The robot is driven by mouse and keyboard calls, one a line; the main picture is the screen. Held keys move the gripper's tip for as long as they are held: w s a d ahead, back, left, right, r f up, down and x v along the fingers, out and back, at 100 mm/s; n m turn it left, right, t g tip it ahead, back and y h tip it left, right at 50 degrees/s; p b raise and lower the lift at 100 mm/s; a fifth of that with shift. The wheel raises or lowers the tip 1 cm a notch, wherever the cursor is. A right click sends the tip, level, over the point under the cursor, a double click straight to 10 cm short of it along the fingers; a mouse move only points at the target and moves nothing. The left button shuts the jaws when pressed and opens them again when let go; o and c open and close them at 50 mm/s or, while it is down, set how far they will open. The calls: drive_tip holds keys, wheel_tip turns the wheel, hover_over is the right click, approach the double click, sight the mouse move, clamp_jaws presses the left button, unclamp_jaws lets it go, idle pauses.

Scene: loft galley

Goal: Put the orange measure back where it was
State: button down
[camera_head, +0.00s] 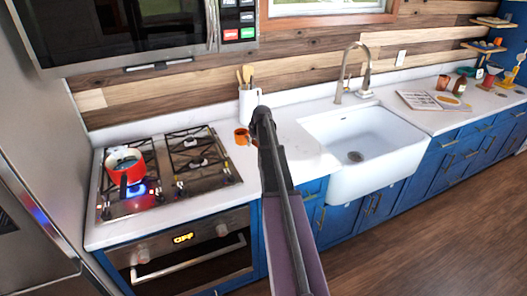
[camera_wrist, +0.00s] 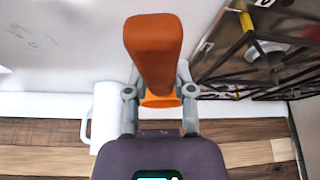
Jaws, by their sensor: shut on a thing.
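The orange measure (camera_head: 242,137) shows in the head view over the white counter, between the stove and the sink. Whether it touches the counter is unclear. In the wrist view its orange handle (camera_wrist: 153,45) points towards the camera, with part of the round cup (camera_wrist: 160,100) beyond. My gripper (camera_wrist: 157,82) is shut on the measure, one finger on each side. In the head view my own dark arm hides the fingers and part of the measure.
A white utensil jug (camera_head: 249,103) stands close behind the measure; it shows in the wrist view too (camera_wrist: 104,115). A red pot (camera_head: 124,163) sits over a lit blue flame on the stove (camera_head: 210,172). The white sink (camera_head: 345,135) is to the right.

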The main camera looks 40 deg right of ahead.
drive_tip(key=s+a+m, duration=0.1)
drive_tip(key=s+a, duration=0.1)
drive_tip(key=s, duration=0.5)
drive_tip(key=s+a+f+m, duration=0.1)
drive_tip(key=s, duration=0.6)
drive_tip(key=shift+s+a+h+b, duration=0.2)
drive_tip(key=shift+a+h+b, duration=0.15)
drive_tip(key=shift+h+b, duration=0.1)
drive_tip(key=shift+w+d, duration=0.1)
drive_tip(key=w+d, duration=0.3)
drive_tip(key=w+d+f+b, duration=0.1)
drive_tip(key=w+d, duration=0.2)
drive_tip(key=d, duration=0.1)
drive_tip(key=w+d, duration=0.3)
drive_tip(key=shift+w+d+f, duration=0.2)
drive_tip(key=shift+w+d, duration=0.1)
drive_tip(key=shift+d, duration=0.1)
drive_tip(key=shift+w+d, duration=0.2)
drive_tip(key=shift+d, duration=0.05)
drive_tip(key=shift+w+d+f+b, duration=0.25)
drive_tip(key=shift+f+b, duration=0.3)
drive_tip(key=shift+b, duration=0.15)
drive_tip(key=shift+f+b, duration=1.3)
drive_tip(key=shift+b, duration=0.05)
